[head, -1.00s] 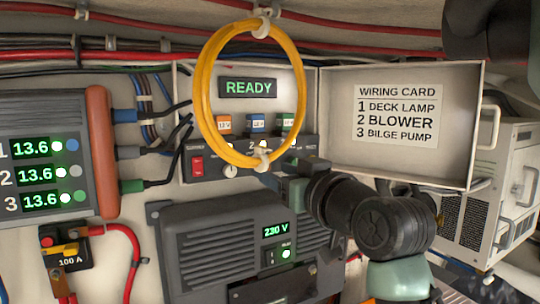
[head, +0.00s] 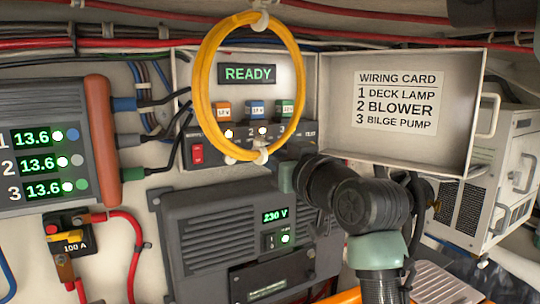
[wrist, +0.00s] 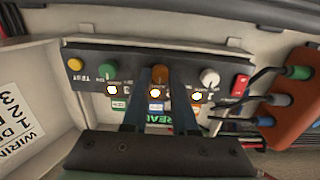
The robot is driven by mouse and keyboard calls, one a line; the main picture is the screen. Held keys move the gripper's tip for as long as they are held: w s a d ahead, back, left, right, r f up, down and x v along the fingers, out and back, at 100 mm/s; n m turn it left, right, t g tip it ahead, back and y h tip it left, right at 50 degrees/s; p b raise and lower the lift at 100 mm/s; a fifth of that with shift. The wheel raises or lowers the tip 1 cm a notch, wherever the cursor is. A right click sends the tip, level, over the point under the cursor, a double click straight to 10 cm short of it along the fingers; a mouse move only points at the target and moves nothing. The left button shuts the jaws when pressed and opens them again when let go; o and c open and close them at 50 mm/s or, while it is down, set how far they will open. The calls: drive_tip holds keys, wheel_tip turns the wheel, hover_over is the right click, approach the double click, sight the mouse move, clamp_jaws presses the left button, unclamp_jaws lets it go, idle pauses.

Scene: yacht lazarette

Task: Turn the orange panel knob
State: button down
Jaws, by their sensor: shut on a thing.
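The orange panel knob (wrist: 160,76) is the middle one of three on the dark control panel (wrist: 134,72), which appears upside down in the wrist view. My gripper (wrist: 159,98) has its two fingers on either side of this knob, shut on it. The knob's pointer mark cannot be read. In the head view, my gripper (head: 287,172) reaches the panel's lower edge from the right, and the orange knob is hidden behind it and the hanging yellow cable loop (head: 205,118). The display (head: 248,73) reads READY.
A green knob (wrist: 107,72) and a white knob (wrist: 209,77) flank the orange one. A yellow button (wrist: 75,64) and a red switch (wrist: 240,84) sit at the panel's ends. The open cover with the wiring card (head: 396,103) stands right. The grey 230 V unit (head: 215,245) lies below.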

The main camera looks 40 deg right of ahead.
drive_tip(key=shift+n+b, duration=0.3)
drive_tip(key=shift+b, duration=0.1)
drive_tip(key=n+b, duration=0.6)
drive_tip(key=n, duration=0.2)
drive_tip(key=shift+f, duration=0.1)
drive_tip(key=shift+n+b, duration=0.3)
drive_tip(key=shift+n, duration=0.1)
drive_tip(key=c, duration=0.7)
unclamp_jaws()
drive_tip(key=shift+a, duration=0.15)
